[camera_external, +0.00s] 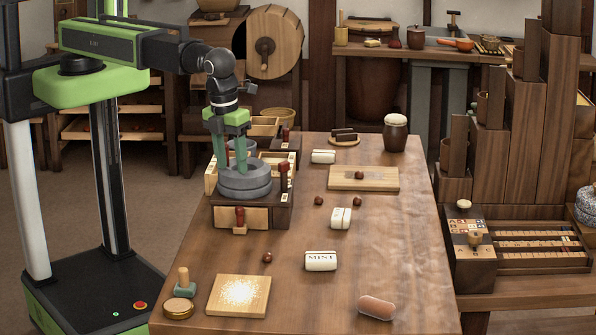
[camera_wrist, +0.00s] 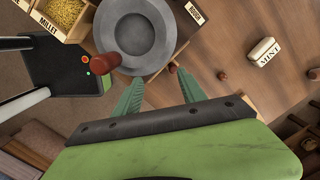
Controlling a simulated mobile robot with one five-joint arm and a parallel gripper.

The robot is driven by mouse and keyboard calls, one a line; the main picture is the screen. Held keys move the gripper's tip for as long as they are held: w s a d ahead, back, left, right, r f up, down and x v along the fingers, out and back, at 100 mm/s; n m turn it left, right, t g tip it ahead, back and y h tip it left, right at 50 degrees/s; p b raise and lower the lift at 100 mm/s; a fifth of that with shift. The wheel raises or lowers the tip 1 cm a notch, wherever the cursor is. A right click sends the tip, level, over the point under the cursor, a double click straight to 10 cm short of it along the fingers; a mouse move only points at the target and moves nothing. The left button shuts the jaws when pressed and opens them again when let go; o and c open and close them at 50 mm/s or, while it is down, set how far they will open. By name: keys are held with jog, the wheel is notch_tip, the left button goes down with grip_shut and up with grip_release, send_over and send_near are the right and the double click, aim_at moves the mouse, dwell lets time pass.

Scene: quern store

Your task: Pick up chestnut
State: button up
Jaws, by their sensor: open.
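Several small round brown chestnuts lie about the table in the external view: one (camera_external: 267,257) near the light square board, two side by side (camera_external: 319,201) (camera_external: 357,202) at mid-table, and one (camera_external: 359,175) on the pale rectangular board. The wrist view shows small brown round things, one (camera_wrist: 173,67) by the quern's edge and one (camera_wrist: 221,76) further right. My gripper (camera_external: 232,163) is open and empty, pointing down over the grey stone quern (camera_external: 245,183). In the wrist view its green fingers (camera_wrist: 158,92) are spread apart below the quern (camera_wrist: 159,62).
A wooden box set with red-brown handles (camera_external: 240,217) surrounds the quern. The table's right front is mostly clear.

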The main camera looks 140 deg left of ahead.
jog(key=w+a+r+m+p, duration=0.15)
jog(key=w+a, duration=0.45)
jog(key=a, duration=0.7)
jog(key=n, duration=0.2)
send_near(318, 197)
jog(key=f+b, duration=0.1)
jog(key=b, duration=0.3)
jog(key=f+b, duration=0.1)
jog(key=b, duration=0.3)
jog(key=w+f+b, duration=0.1)
jog(key=b, duration=0.3)
jog(key=shift+f+m+g+y, duration=0.25)
jog(key=shift+f+g+y, duration=0.05)
jog(key=f+b, duration=0.3)
jog(key=a+f+b, duration=0.1)
jog(key=f+b, duration=0.1)
jog(key=shift+s+f, duration=0.1)
jog(key=shift+s, duration=0.3)
grip_shut()
